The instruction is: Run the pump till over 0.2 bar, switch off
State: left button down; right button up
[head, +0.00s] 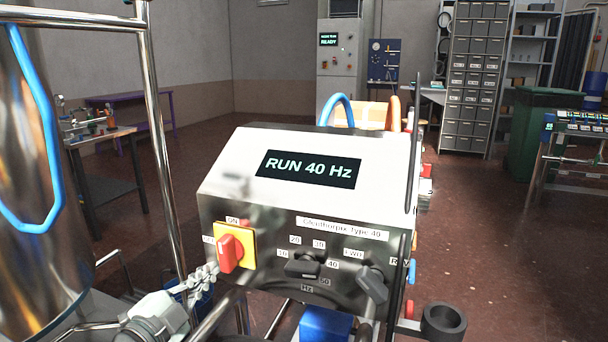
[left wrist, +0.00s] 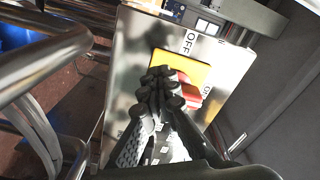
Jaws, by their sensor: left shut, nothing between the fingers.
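The pump's control box (head: 310,215) stands in the middle of the head view. Its display (head: 309,169) reads "RUN 40 Hz". A red switch handle (head: 229,252) sits on a yellow plate (head: 249,240) at the left of the panel, under an "ON" label. A black speed knob (head: 303,266) with Hz numbers and a grey direction knob (head: 372,284) sit to its right. My left gripper (head: 204,276) is shut and empty, just left of and below the red handle. In the left wrist view its fingertips (left wrist: 166,86) overlap the yellow plate; contact is unclear. No pressure reading is legible.
A shiny steel vessel (head: 40,200) with a blue hose and an upright steel rail (head: 165,150) crowd the left side. A workbench (head: 105,140) stands behind the rail. A green bin (head: 540,130) and drawer cabinet (head: 475,80) stand far right.

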pick_arm(q)
jog(key=shift+d+f, duration=0.15)
dwell(0.3)
jog(key=shift+a+f, duration=0.2)
jog(key=shift+f, duration=0.1)
jog(key=shift+a, duration=0.1)
jog(key=shift+v, duration=2.95)
jog(key=shift+r, duration=0.15)
